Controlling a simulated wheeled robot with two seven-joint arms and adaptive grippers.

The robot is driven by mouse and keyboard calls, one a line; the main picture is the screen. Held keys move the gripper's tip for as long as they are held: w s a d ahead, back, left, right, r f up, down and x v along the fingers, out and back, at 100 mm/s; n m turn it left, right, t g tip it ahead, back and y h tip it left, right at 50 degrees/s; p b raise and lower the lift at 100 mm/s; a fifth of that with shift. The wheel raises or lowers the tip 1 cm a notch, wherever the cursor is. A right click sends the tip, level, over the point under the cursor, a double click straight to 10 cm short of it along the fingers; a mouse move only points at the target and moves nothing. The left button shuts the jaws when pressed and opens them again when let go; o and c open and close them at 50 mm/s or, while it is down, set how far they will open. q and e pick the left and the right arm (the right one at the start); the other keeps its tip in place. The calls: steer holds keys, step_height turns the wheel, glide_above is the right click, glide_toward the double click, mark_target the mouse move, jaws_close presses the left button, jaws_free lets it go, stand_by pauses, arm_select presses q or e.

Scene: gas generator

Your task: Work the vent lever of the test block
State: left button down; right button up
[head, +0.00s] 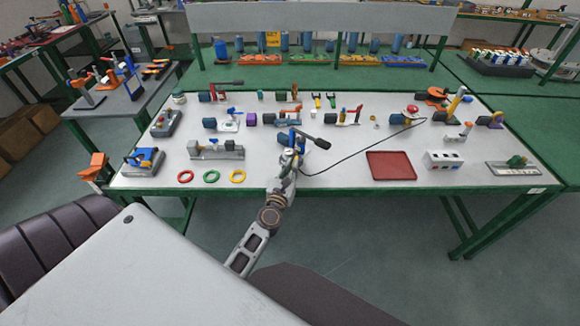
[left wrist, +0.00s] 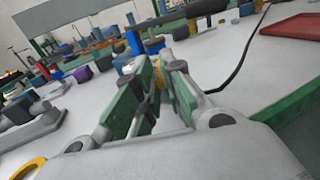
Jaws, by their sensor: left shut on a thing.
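The test block (head: 297,140) stands near the front middle of the table, with a blue upright and a long dark handle (head: 315,142) pointing right. The blue upright (left wrist: 134,42) and the dark handle (left wrist: 192,12) also show beyond the fingers in the left wrist view. My left gripper (head: 290,156) reaches it from the front edge. In the left wrist view its green-padded fingers (left wrist: 160,75) are closed on a small part at the block, likely the vent lever, mostly hidden between the pads. My right gripper is not in view.
A black cable (head: 365,148) runs right from near the block to a device with a red top (head: 412,110). A red tray (head: 390,166) lies to the right. Coloured rings (head: 211,177) and a grey fixture (head: 216,150) lie left. Several valves and fittings stand behind.

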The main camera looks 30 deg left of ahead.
arm_select(q)
steer(key=shift+w+d+n+g+y, duration=0.1)
steer(key=shift+d+n+g+y, duration=0.1)
steer(key=shift+n+y, duration=0.3)
steer(key=shift+w+d+n+g+y, duration=0.1)
steer(key=shift+d+n+g+y, duration=0.15)
steer(key=shift+y, duration=0.45)
steer(key=c, duration=1.5)
jaws_free()
steer(key=shift+s, duration=0.15)
steer(key=shift+v, duration=3.65)
steer(key=shift+d, duration=0.1)
